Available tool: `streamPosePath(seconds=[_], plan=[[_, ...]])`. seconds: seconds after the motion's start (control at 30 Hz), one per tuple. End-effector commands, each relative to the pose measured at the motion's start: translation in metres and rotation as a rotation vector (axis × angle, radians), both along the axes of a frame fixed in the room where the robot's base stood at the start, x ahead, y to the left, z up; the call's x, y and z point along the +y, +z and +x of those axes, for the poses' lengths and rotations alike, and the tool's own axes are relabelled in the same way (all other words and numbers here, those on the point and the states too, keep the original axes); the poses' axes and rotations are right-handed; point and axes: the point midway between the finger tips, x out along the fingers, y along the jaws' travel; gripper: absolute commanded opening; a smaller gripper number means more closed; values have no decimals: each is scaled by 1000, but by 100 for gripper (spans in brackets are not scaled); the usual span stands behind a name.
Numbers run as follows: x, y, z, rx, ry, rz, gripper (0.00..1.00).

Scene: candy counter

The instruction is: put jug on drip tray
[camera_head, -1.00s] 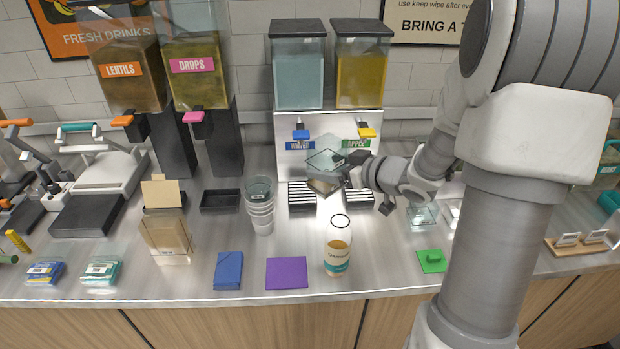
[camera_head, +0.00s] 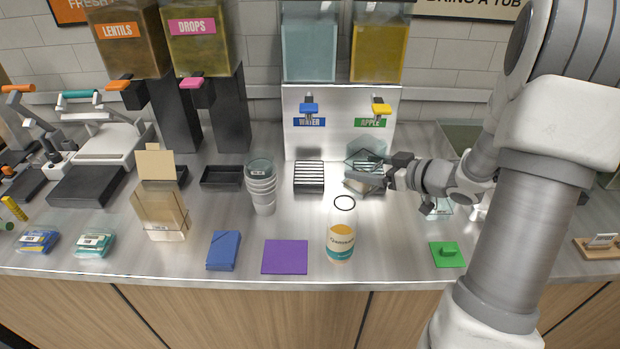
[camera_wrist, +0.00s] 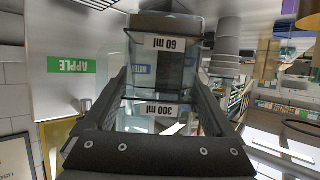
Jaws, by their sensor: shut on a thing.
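My gripper (camera_head: 386,172) is shut on a clear, square-sided jug (camera_head: 364,153) in front of the apple dispenser. The jug also shows between my fingers in the wrist view (camera_wrist: 160,103), where markings reading 300 ml and 60 ml are seen. The jug is below the yellow apple tap (camera_head: 381,110) and slightly left of it. A black slatted drip tray (camera_head: 309,178) lies under the blue water tap (camera_head: 309,110). The drip tray under the apple tap is mostly hidden by the jug and my gripper. I cannot tell whether the jug touches it.
A stack of clear cups (camera_head: 261,185) stands left of the water drip tray. A small clear container (camera_head: 438,208) sits beneath my arm, and a green block (camera_head: 447,252) lies at the right. The purple mat (camera_head: 285,257) is bare.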

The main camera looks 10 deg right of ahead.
Motion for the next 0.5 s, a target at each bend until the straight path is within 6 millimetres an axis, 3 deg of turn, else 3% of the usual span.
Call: streamPosePath(seconds=[0.03,0.2,0.5], plan=[[0,-14,0,0,0,1,26],[0,-30,0,-1,0,1,26],[8,-33,11,-2,3,0,26]])
